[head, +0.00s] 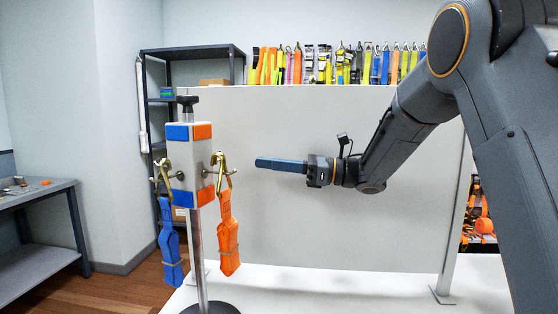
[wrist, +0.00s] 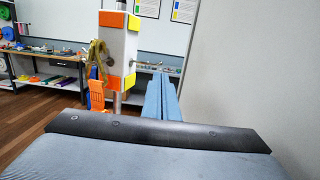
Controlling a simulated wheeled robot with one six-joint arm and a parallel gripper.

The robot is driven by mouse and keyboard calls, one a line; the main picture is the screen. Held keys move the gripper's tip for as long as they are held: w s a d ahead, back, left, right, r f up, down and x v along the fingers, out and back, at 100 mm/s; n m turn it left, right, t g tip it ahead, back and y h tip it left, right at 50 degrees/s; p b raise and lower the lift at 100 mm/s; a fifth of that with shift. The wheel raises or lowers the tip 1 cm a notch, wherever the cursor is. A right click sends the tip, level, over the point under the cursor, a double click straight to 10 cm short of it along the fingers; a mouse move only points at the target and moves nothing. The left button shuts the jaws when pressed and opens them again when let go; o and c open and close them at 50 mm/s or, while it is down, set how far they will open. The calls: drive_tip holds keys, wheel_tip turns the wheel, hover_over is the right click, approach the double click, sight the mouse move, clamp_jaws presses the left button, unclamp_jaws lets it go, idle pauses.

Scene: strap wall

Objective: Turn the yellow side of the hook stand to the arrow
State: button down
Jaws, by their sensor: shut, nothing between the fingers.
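The hook stand (head: 190,165) is a pale square block on a pole, with a black knob on top. In the head view it shows a blue-marked face on the left and an orange-marked face on the right. In the wrist view the stand (wrist: 117,50) shows an orange-marked face on the left and a yellow-marked face on the right. A blue strap (head: 170,245) and an orange strap (head: 228,235) hang from hooks. I see no arrow.
A pale panel (head: 350,210) stands behind my gripper, with several coloured straps (head: 360,65) hanging beyond its top. A dark shelf (head: 150,75) is at the back left. A workbench (head: 35,190) is at far left. The stand's round base (head: 210,308) is partly cut off.

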drive_tip(key=a+p, duration=0.3)
drive_tip(key=a, duration=0.5)
drive_tip(key=shift+w+a+r, duration=0.3)
drive_tip(key=shift+a+r, duration=0.1)
drive_tip(key=shift+r, duration=0.05)
drive_tip(key=shift+a+f, duration=0.1)
drive_tip(key=w+a+b, duration=0.2)
drive_tip(key=a+b, duration=0.5)
drive_tip(key=b, duration=0.8)
drive_tip(key=shift+w+a, duration=0.15)
idle(0.7)
